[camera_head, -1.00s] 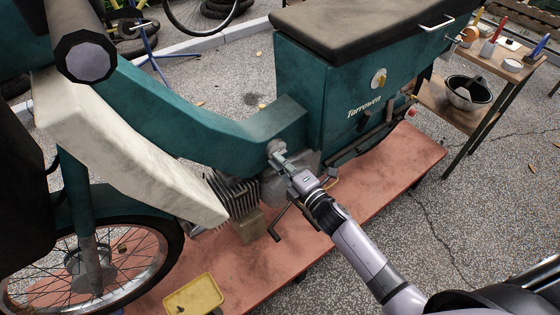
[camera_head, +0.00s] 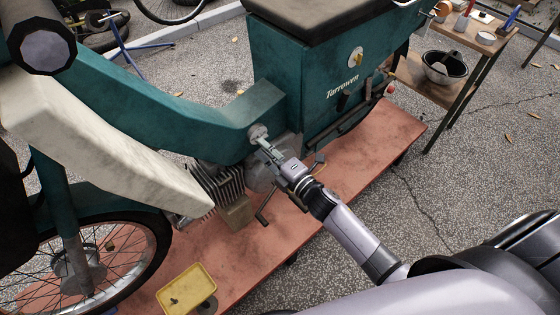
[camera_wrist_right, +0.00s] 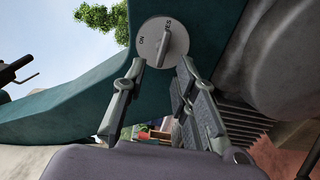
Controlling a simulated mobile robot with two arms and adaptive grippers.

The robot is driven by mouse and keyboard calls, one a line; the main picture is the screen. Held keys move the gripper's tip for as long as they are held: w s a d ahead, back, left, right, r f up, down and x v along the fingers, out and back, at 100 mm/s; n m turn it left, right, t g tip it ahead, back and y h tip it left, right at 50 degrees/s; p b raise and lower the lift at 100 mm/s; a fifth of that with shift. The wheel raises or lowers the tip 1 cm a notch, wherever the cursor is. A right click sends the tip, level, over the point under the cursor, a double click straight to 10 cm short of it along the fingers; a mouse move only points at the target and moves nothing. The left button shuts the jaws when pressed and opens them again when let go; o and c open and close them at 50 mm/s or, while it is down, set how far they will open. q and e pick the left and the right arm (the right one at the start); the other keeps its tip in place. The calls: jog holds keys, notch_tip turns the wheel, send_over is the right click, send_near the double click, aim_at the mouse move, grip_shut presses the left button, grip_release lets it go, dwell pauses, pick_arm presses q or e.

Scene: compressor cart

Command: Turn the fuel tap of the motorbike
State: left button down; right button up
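The fuel tap (camera_head: 258,132) is a small pale grey disc on the green motorbike (camera_head: 190,120), below the frame tube. In the right wrist view the tap (camera_wrist_right: 152,42) shows as a round plate with a raised lever and the marks ON and RES. My right gripper (camera_head: 264,143) reaches up to the tap from the lower right. In the right wrist view its fingers (camera_wrist_right: 162,66) are spread, with the tips just below the disc, on either side of the lever's lower end. I cannot tell whether they touch it. My left gripper is not in view.
The motorbike stands on a reddish platform (camera_head: 350,165). The finned engine (camera_head: 218,184) and a pedal crank lie close below the gripper. A yellow tray (camera_head: 186,286) is at the front. A side table (camera_head: 490,50) with a bowl (camera_head: 445,68) stands at the right.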

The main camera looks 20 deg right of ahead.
jog(key=v, duration=1)
jog(key=shift+s, duration=0.15)
jog(key=s+d+f+m+g+h, duration=0.2)
jog(key=s+f+m+g, duration=0.15)
jog(key=f, duration=0.65)
jog(key=s+d+f+m+g+h, duration=0.15)
jog(key=s+f+m, duration=0.35)
jog(key=f, duration=0.6)
jog(key=s+d+f+m+g+h, duration=0.1)
jog(key=s+f+m+g+h, duration=0.25)
jog(key=f, duration=0.65)
jog(key=s+f+m+g, duration=0.3)
jog(key=s+f, duration=0.3)
jog(key=s, duration=0.7)
jog(key=s+f+m+g, duration=0.4)
jog(key=s+f, duration=0.3)
jog(key=s, duration=0.6)
jog(key=shift+s+a+f+m+y, duration=0.2)
jog(key=shift+s+a+m+y, duration=0.1)
jog(key=shift+m+y, duration=0.1)
jog(key=shift+g, duration=0.25)
